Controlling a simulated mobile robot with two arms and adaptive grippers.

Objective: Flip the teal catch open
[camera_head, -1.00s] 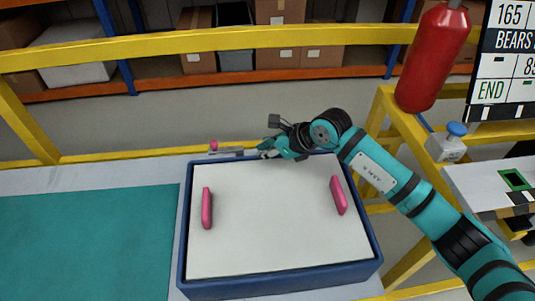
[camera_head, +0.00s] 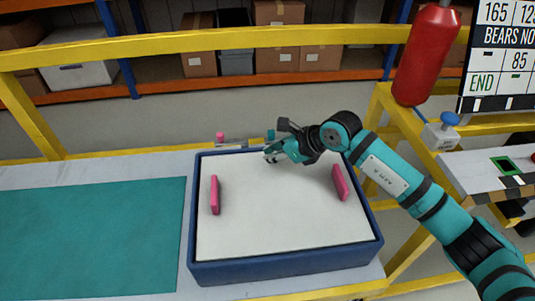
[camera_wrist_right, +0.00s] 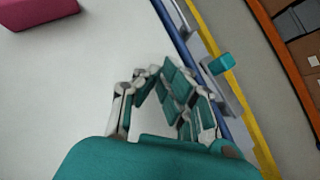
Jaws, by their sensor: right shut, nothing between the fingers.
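The teal catch (camera_head: 270,134) is a small block at the far edge of the bench, just behind the blue-rimmed box (camera_head: 285,274). In the right wrist view the teal catch (camera_wrist_right: 219,64) stands on a grey metal strip beside the blue rim, to the right of my fingers. My right gripper (camera_head: 268,157) is shut and empty over the far part of the box's white panel, on the near side of the catch and apart from it. Its fingers also show in the wrist view (camera_wrist_right: 160,76). My left gripper is out of view.
Two pink handles (camera_head: 214,195) (camera_head: 340,183) stand up from the white panel. A pink knob (camera_head: 220,137) is left of the catch. A yellow rail (camera_head: 250,40) crosses behind, and a red cylinder (camera_head: 425,55) stands at right. The teal mat (camera_head: 90,240) is clear.

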